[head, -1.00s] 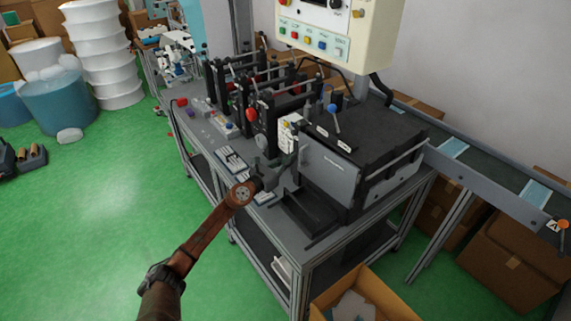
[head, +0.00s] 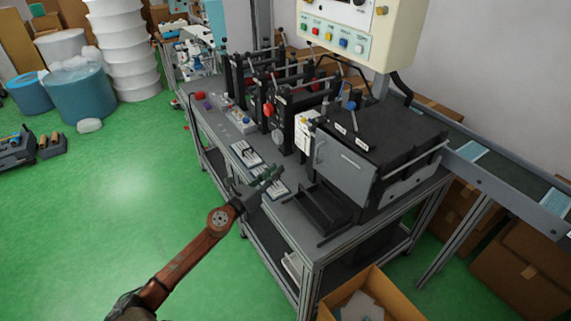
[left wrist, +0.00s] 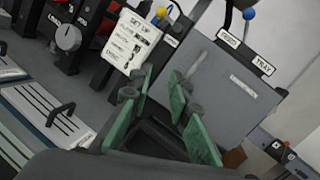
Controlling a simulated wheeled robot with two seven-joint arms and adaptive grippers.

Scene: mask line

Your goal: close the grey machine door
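The grey machine door (head: 346,174) is a flat upright plate on the near side of the black machine at the right end of the bench. In the left wrist view the door (left wrist: 222,90) fills the right half, with a handle at its left edge. I cannot tell how far it stands open. My left gripper (head: 268,180) is to the left of the door, apart from it, above the bench's front edge. In the left wrist view its green fingers (left wrist: 160,82) are spread with nothing between them. My right gripper is out of view.
A black open tray (head: 318,210) sits below the door. Flat pads (head: 246,153) and black machine frames stand to the left. A control box (head: 365,30) hangs above. A cardboard box (head: 400,302) stands on the floor in front.

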